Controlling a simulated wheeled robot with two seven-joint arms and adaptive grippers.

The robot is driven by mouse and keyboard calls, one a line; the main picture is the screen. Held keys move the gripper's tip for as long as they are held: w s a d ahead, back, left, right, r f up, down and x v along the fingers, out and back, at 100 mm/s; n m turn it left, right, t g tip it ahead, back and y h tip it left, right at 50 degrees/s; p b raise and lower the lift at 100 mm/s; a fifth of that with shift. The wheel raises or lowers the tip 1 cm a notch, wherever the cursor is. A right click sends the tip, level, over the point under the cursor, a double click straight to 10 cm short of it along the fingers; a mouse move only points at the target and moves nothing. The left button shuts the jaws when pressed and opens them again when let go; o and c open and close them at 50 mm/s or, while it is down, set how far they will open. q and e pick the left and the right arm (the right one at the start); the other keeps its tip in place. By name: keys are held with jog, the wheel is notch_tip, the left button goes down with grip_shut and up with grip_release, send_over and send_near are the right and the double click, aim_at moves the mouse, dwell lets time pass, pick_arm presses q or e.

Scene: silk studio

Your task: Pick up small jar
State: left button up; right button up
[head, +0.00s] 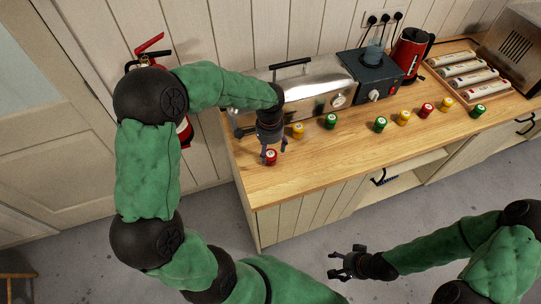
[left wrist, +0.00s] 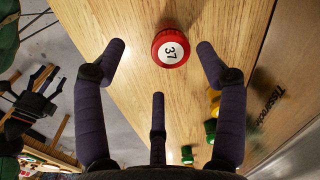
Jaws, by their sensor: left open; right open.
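Several small jars stand in a row on the wooden counter. A red jar (head: 270,157) is at the left end, and in the left wrist view this red jar (left wrist: 171,48) shows a white lid marked 37. My left gripper (head: 268,144) is open right above it, and its fingers (left wrist: 160,60) spread to both sides of the jar without visible contact. To the right stand a yellow jar (head: 298,131), a green jar (head: 331,121), another green jar (head: 380,125) and more red, yellow and green ones. My right gripper (head: 345,264) is open and empty, over the floor in front of the counter.
A silver steamer (head: 305,92) stands behind the jars, with a dark burner unit (head: 368,75) and a red kettle (head: 410,48) to its right. A wooden tray (head: 440,70) holds several white rolls. The counter (head: 330,160) is clear in front of the jars.

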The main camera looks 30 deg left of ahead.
aim_at(270, 154)
pick_arm(q)
jog(key=shift+f, duration=0.65)
jog(key=shift+w+a+f+b, duration=0.1)
jog(key=shift+w+f+b, duration=0.1)
jog(key=shift+f, duration=0.85)
jog(key=shift+w+a+f+b, duration=0.1)
jog(key=shift+w+f+b, duration=0.15)
jog(key=shift+f, duration=0.75)
jog(key=shift+w+a+f+b, duration=0.1)
jog(key=shift+w+f+b, duration=0.1)
jog(key=shift+f, duration=0.85)
jog(key=c, duration=1.3)
